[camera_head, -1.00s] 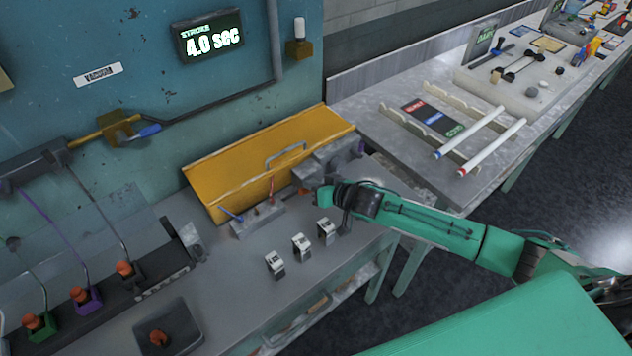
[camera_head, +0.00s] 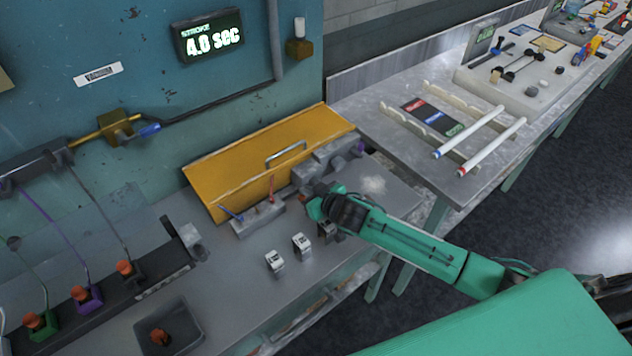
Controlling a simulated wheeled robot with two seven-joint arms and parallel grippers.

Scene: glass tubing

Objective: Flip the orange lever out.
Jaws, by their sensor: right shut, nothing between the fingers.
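My right gripper (camera_head: 314,207) is over the bench in front of the yellow panel, at the right end of a small grey block (camera_head: 258,219). Its fingers are shut and empty, and are mostly hidden by the wrist. A blue lever (camera_head: 231,213) and a red lever (camera_head: 272,188) stand on the block. I cannot make out an orange lever beside them; the spot behind my gripper is covered. My left gripper is not in view.
White-topped switches (camera_head: 302,246) stand on the bench near my right wrist. The yellow panel (camera_head: 250,168) with a handle leans behind. Orange knobs (camera_head: 124,268) sit on a rail at left. A dark tray (camera_head: 168,325) is at the front left.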

